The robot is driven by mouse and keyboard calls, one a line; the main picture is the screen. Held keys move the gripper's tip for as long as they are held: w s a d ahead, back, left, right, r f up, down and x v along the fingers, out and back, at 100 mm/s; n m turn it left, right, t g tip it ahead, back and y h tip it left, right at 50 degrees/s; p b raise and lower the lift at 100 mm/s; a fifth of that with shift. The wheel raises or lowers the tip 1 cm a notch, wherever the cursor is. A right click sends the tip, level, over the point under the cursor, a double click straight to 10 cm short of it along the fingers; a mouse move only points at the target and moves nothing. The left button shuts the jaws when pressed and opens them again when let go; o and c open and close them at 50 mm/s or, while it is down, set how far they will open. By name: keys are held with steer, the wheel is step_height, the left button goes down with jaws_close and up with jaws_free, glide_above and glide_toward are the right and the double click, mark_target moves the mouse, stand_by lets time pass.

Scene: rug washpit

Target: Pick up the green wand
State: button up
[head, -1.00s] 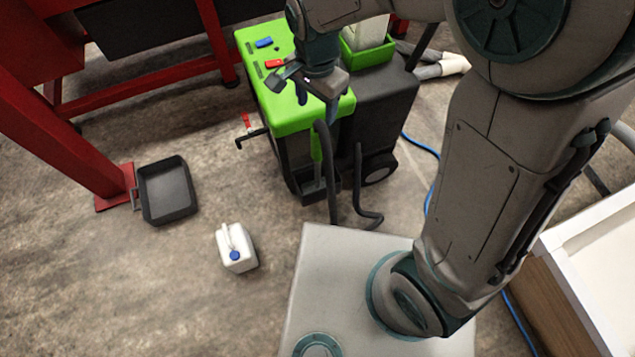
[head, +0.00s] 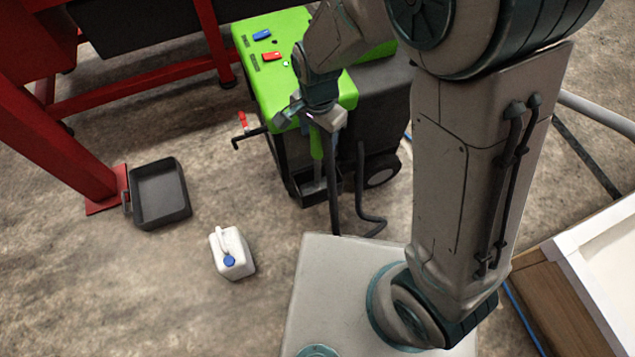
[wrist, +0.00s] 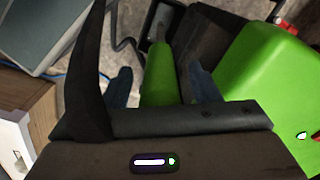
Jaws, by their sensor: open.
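The green wand (head: 316,152) stands upright at the near side of the green-and-black machine, its lower end in a dark holder (head: 308,188). My gripper (head: 307,116) is over the wand's upper end in the head view. In the wrist view, the wand's green handle (wrist: 159,76) shows between the two dark blue fingers of my gripper (wrist: 159,84), with gaps on both sides. The fingers are open and not closed on it. The top of the wand is hidden by my gripper in the head view.
The machine's green top (head: 270,75) is close beside my gripper. A black hose (head: 332,185) hangs next to the wand. A white jug (head: 232,255) and a black tray (head: 160,195) are on the floor to the left. A red frame (head: 60,140) stands behind them.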

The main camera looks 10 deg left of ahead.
steer(key=shift+f, duration=0.2)
steer(key=c, duration=1.1)
steer(key=shift+o, duration=0.2)
